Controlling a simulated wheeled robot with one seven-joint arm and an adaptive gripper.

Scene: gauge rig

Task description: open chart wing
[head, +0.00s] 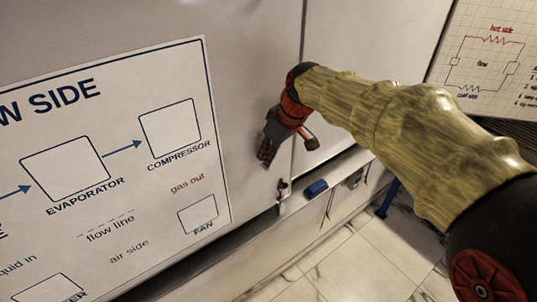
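The chart wing (250,60) is a large pale panel on the left. It carries a white chart with "EVAPORATOR" and "COMPRESSOR" boxes. Its right edge meets a second pale panel (365,40) at a narrow upright seam. My gripper (289,150), red and black, is in front of this seam, low on the panels. Its fingers are spread, one left of the seam and one right, with nothing seen between them. Whether they touch the panel I cannot tell. A small dark latch-like part (283,190) is below the gripper at the seam's foot.
A ledge (255,232) runs below the panels, with a blue block (317,188) on it. A whiteboard (490,60) with a circuit drawing is at the upper right. The tiled floor (365,265) looks clear at the lower right. My arm covers part of the right panel.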

